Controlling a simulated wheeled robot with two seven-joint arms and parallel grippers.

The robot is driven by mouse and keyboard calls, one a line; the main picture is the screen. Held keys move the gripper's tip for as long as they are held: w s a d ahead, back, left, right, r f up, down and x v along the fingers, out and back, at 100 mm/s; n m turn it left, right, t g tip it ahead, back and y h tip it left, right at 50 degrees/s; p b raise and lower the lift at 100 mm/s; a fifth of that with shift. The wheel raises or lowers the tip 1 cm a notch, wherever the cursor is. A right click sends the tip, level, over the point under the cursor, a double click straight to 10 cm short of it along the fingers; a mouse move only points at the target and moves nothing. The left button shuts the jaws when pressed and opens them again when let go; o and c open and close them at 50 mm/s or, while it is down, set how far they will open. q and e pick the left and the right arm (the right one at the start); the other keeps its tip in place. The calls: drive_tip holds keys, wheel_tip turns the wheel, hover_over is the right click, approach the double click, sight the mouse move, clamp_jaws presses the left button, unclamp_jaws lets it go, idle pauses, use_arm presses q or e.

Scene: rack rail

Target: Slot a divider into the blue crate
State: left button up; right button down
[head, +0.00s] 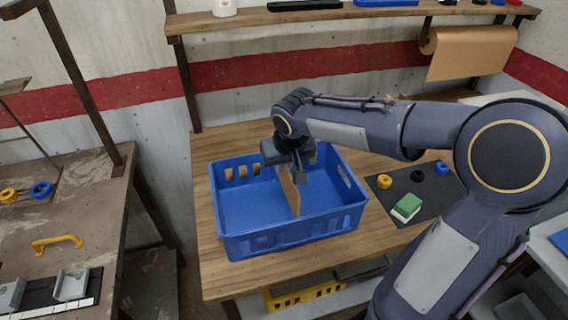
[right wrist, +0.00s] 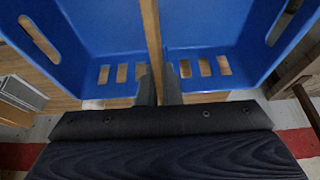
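The blue crate (head: 295,238) sits on the wooden workbench, open side up. A thin tan divider (head: 290,192) stands upright inside it near the middle, running front to back. My right gripper (head: 291,170) is over the crate at the divider's far end. In the right wrist view the two fingers (right wrist: 160,88) press on both sides of the divider (right wrist: 151,32), and the blue crate (right wrist: 205,25) lies on either side of it. Whether the divider's lower edge touches the crate floor or sits in slots cannot be told. My left gripper is not in view.
A dark mat (head: 440,207) right of the crate holds a green and white sponge (head: 406,208) and several coloured rings. A shelf (head: 350,14) and a paper roll (head: 470,48) are behind. A side table (head: 100,215) with a yellow handle (head: 58,243) stands left, across a gap.

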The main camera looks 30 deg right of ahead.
sight(289, 171)
drive_tip(key=shift+f+b, duration=3.25)
drive_tip(key=shift+f, duration=0.5)
drive_tip(key=c, duration=1.5)
unclamp_jaws()
drive_tip(key=shift+c, duration=0.2)
drive_tip(key=shift+r, duration=0.1)
drive_tip(key=v, duration=0.7)
drive_tip(key=shift+s+r, duration=0.2)
drive_tip(key=shift+r, duration=0.1)
